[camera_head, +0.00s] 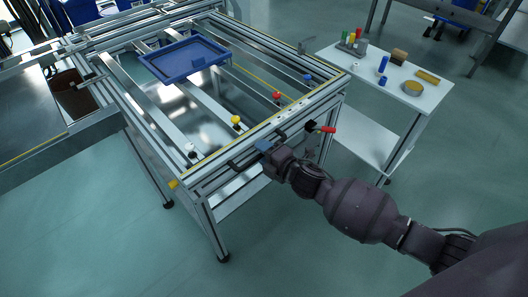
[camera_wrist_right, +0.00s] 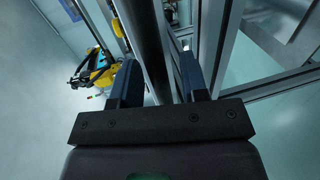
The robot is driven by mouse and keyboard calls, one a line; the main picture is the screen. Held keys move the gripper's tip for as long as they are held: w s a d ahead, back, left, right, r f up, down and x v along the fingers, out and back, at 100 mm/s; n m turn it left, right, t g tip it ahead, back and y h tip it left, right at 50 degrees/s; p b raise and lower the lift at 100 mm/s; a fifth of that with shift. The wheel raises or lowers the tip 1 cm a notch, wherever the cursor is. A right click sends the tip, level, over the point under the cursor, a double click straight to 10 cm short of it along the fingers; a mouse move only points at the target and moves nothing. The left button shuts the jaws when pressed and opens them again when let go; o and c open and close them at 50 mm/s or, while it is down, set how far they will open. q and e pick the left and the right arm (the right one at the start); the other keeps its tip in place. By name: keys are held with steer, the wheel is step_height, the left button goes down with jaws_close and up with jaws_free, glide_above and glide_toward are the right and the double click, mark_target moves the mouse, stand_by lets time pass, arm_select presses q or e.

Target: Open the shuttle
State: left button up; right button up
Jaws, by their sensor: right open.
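An aluminium-framed fixture (camera_head: 205,168) with long rails fills the middle of the head view; I cannot tell which part is the shuttle. A dark handle bar (camera_head: 238,163) runs along its near front edge. My right gripper (camera_head: 268,147) is at this edge, by the handle. In the right wrist view, the dark bar (camera_wrist_right: 146,40) passes between the two open fingers of my right gripper (camera_wrist_right: 157,72). The fingers stand either side of it, and contact cannot be told. A blue tray (camera_head: 185,62) lies on the rails at the back. My left gripper is not in view.
White, yellow, red and blue knobs line the front of the rails. A red-handled lever (camera_head: 327,130) sticks out right of my gripper. A white side table (camera_head: 400,100) with small items stands at right. The floor in front is clear.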

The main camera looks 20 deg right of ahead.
jaws_close()
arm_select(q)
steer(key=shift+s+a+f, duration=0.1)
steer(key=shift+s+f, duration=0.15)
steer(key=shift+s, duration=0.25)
arm_select(e)
steer(key=shift+s, duration=0.15)
arm_select(q)
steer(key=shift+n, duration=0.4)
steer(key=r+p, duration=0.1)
steer(key=p, duration=0.1)
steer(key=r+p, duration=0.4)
steer(key=p, duration=0.1)
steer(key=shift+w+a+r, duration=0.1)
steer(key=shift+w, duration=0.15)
arm_select(e)
steer(key=f+v, duration=0.2)
steer(key=v, duration=1)
steer(key=s+f+v, duration=0.1)
steer(key=f+v, duration=0.2)
steer(key=v, duration=0.9)
steer(key=f+v, duration=0.2)
steer(key=v, duration=1.1)
steer(key=shift+s+d+f, duration=0.25)
steer(key=shift+s+f, duration=0.05)
steer(key=shift+f, duration=0.1)
